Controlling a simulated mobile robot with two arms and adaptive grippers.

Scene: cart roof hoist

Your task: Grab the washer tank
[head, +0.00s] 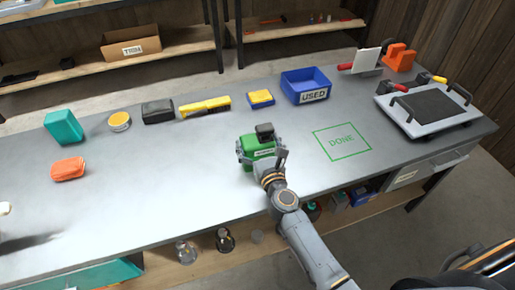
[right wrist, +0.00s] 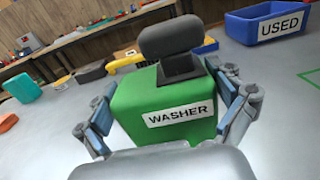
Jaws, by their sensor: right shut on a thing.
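The washer tank (head: 262,150) is a green box with a black cap and a white label, on the middle of the grey workbench. In the right wrist view the tank (right wrist: 185,95) fills the centre, upright, with its "WASHER" label facing the camera. My right gripper (right wrist: 165,122) is shut on the tank, one finger along each side. In the head view my right gripper (head: 260,158) reaches the tank from the front, and its fingers are partly hidden.
A blue bin marked "USED" (head: 305,87) stands behind the tank, right of a yellow sponge (head: 261,98). A green "DONE" outline (head: 342,141) lies bare to the right. A white panel with handles (head: 428,108) is at far right.

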